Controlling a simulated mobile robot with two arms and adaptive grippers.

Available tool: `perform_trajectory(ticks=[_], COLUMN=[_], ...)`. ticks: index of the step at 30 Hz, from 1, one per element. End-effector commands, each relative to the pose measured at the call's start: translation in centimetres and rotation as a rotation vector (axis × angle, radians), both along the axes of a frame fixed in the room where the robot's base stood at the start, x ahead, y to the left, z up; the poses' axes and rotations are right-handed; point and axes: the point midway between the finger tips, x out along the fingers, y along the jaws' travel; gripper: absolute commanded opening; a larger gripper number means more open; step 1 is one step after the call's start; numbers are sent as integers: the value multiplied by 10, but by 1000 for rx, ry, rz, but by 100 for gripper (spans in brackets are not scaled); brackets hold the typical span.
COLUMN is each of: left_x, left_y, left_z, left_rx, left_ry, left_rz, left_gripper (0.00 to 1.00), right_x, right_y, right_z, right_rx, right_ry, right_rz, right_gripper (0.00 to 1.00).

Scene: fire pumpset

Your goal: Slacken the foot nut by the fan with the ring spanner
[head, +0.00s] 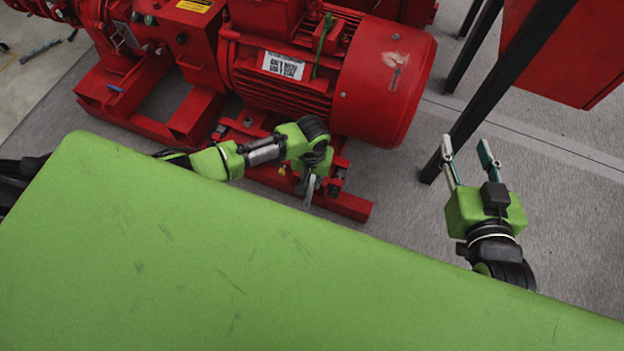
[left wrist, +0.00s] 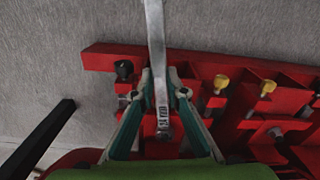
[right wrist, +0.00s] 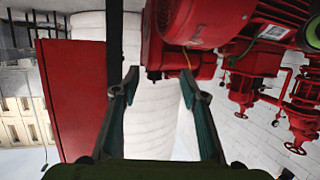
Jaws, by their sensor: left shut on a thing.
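The red motor (head: 300,70) has its round fan cover (head: 385,80) at its right end in the head view. My left gripper (head: 308,188) is low beside the motor's foot. In the left wrist view this gripper (left wrist: 160,84) is shut on the steel ring spanner (left wrist: 155,35), whose shank runs out of the top of the picture. The spanner's marked lower end lies between the fingers; whether it surrounds a nut I cannot tell. A dark foot bolt (left wrist: 123,68) shows left of the fingers, apart from the spanner. My right gripper (head: 466,146) is open and empty.
Yellow-headed bolts (left wrist: 268,87) stand along the red base frame (left wrist: 100,57). A green surface (head: 200,260) fills the foreground. A black post (head: 500,80) and a red cabinet (head: 570,50) stand at the right. Grey floor between post and motor is clear.

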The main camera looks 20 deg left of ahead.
Motion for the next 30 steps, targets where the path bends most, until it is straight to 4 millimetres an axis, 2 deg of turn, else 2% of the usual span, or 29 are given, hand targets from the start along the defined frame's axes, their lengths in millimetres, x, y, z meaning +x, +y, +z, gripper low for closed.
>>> perform_trajectory(ticks=[30], left_x=[1], left_y=[0], left_z=[9], left_rx=[-1], left_ry=[-1], left_rz=[0], left_gripper=[0], right_x=[-25], right_y=[-13], right_z=[-43], right_rx=[-53], right_ry=[220], right_rz=[-15], right_gripper=[40])
